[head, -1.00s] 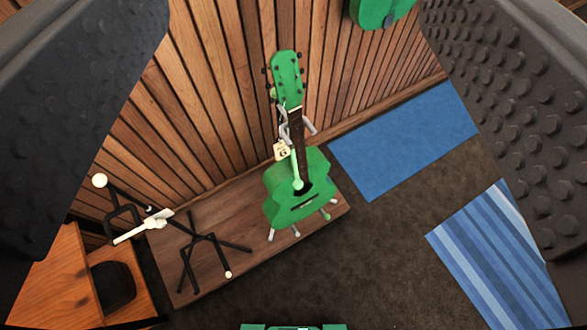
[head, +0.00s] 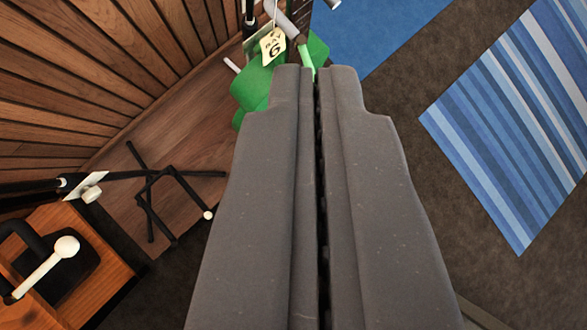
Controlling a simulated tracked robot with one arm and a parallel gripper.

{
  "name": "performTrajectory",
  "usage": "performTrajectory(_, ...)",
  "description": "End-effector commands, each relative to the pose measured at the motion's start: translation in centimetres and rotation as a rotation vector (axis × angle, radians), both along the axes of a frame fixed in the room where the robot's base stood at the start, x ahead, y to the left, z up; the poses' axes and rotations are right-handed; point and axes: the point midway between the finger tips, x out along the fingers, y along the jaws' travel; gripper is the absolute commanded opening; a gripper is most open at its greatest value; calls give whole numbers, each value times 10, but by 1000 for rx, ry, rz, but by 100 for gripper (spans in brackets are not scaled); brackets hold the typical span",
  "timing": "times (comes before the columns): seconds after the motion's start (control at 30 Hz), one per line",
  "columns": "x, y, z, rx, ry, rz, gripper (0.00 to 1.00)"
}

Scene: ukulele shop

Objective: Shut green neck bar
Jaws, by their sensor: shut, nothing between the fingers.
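The green neck bar (head: 307,58) is a pale green rod at the top of the picture, just beyond my fingertips. Its lower end is hidden behind them, and I cannot tell whether they touch it. My gripper (head: 316,72) is shut with nothing between its fingers and fills the middle of the view. A green ukulele (head: 258,88) stands behind it, its body mostly covered by the fingers. A grey stand arm (head: 288,20) is beside the dark neck (head: 300,12). A cream tag marked 6 (head: 272,46) hangs beside the bar.
A wooden platform (head: 190,125) lies along the slatted wall (head: 80,60) at left. An empty black stand (head: 165,185) and a wooden box with a white-knobbed lever (head: 50,262) are at lower left. A striped blue rug (head: 515,120) lies on the dark floor at right.

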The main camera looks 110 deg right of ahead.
Motion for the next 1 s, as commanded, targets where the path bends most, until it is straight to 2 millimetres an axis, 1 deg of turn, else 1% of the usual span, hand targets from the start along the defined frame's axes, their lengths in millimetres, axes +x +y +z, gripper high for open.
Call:
performTrajectory(0.03, 4, 7, -26, -24, 41, -14, 0)
performTrajectory(0.07, 5, 10, -40, -35, 62, -26, 0)
performTrajectory(0.1, 6, 14, -59, -53, 91, -42, 0)
performTrajectory(0.17, 7, 20, -86, -80, 127, -62, 0)
performTrajectory(0.2, 7, 24, -103, -99, 149, -76, 0)
performTrajectory(0.3, 4, 32, -141, -143, 196, -104, 0)
performTrajectory(0.4, 0, 38, -172, -182, 232, -129, 0)
performTrajectory(0.5, -3, 42, -189, -208, 248, -141, 0)
performTrajectory(0.67, -5, 43, -202, -224, 258, -150, 0)
performTrajectory(0.83, 1, 33, -216, -223, 261, -154, 0)
performTrajectory(1.0, 13, 18, -239, -222, 260, -154, 0)
